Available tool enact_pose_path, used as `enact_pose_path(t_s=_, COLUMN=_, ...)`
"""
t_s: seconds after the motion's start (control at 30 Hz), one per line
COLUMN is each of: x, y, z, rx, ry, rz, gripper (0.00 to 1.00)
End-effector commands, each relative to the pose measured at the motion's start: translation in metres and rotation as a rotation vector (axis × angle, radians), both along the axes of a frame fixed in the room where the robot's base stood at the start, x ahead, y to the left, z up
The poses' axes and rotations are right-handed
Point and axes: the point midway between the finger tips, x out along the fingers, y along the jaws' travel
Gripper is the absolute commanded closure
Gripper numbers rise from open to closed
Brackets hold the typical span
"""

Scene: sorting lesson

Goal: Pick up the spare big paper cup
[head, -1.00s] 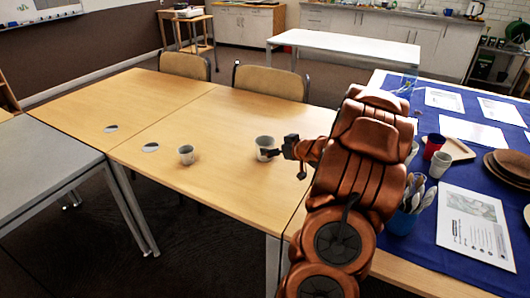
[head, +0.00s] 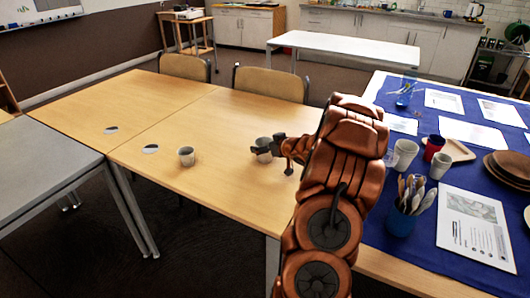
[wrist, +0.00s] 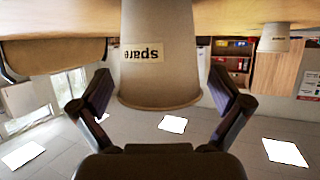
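In the upside-down wrist view the big cup (wrist: 158,75) fills the middle and bears a "spare" label. My gripper (head: 265,151) is at this cup. In the wrist view my gripper (wrist: 162,97) is open, with one finger on each side of the cup and a narrow gap showing beside each finger. A smaller paper cup (head: 186,156) stands to the left on the same table; it also shows at the right of the wrist view (wrist: 273,38).
Two pale discs (head: 150,148) lie on the wooden table (head: 215,120) at left. Chairs (head: 270,82) stand behind.

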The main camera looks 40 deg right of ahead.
Motion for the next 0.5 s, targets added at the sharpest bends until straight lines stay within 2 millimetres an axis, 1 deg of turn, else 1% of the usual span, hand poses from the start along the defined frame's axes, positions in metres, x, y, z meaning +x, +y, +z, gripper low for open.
enact_pose_path(t_s=0.03, x=-0.0001, y=-0.0002, z=-0.0001, rx=0.000, ry=0.000, rz=0.000, gripper=0.07)
enact_pose_path(t_s=0.07, x=-0.0001, y=-0.0002, z=-0.0001, rx=0.000, ry=0.000, rz=0.000, gripper=0.10)
enact_pose_path(t_s=0.3, x=-0.0003, y=-0.0004, z=-0.0001, rx=0.000, ry=0.000, rz=-0.001, gripper=0.35)
enact_pose_path(t_s=0.33, x=-0.0003, y=-0.0004, z=-0.0001, rx=0.000, ry=0.000, rz=-0.001, gripper=0.37)
enact_pose_path(t_s=0.5, x=-0.0004, y=-0.0005, z=-0.0001, rx=0.000, ry=0.000, rz=-0.001, gripper=0.38)
